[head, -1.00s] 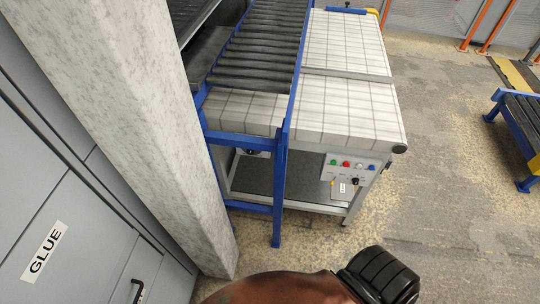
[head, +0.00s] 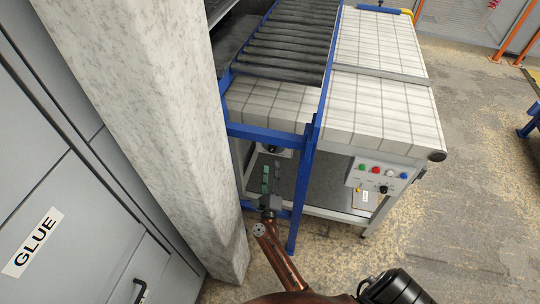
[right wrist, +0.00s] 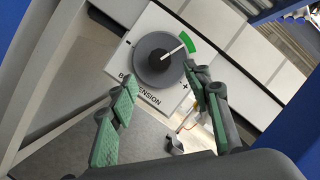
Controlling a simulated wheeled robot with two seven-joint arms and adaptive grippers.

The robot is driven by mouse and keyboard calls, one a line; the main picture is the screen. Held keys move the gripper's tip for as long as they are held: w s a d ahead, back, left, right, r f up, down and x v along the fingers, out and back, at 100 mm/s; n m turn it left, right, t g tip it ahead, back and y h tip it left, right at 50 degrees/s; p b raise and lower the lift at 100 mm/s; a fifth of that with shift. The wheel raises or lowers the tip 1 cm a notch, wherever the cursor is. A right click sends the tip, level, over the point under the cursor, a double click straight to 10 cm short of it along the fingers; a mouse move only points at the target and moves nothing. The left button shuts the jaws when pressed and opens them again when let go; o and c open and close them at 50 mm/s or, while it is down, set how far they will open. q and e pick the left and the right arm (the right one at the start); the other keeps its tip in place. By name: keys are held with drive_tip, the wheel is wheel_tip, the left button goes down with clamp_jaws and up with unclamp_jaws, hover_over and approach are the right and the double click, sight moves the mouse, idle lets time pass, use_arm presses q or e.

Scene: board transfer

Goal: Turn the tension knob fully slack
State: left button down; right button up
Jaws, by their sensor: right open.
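The tension knob (right wrist: 155,68) is a dark grey round dial with a white pointer line, on a white plate (right wrist: 118,62) lettered partly hidden "BELT TENSION". The pointer aims up and right at a green arc (right wrist: 187,41); a plus sign is at the plate's right. In the head view the knob (head: 272,149) is small and dark, below the roller conveyor. My right gripper (head: 271,177) is open just in front of it. In the right wrist view its green-padded fingers (right wrist: 160,80) lie to either side of the knob's lower part; contact cannot be told. My left gripper is not in view.
A blue frame leg (head: 301,190) stands just right of my right gripper. A concrete pillar (head: 150,120) and grey cabinets marked GLUE (head: 40,235) are at the left. A button panel (head: 377,176) is on the machine's front. Open floor (head: 470,230) lies at the right.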

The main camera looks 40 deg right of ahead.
sight(271, 151)
drive_tip(key=x, duration=0.6)
drive_tip(key=shift+w, duration=0.1)
drive_tip(key=shift+w+d+r, duration=0.1)
drive_tip(key=shift+w+d, duration=0.25)
drive_tip(key=shift+w, duration=0.05)
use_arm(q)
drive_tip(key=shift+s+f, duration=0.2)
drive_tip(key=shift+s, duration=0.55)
use_arm(e)
drive_tip(key=shift+c, duration=0.7)
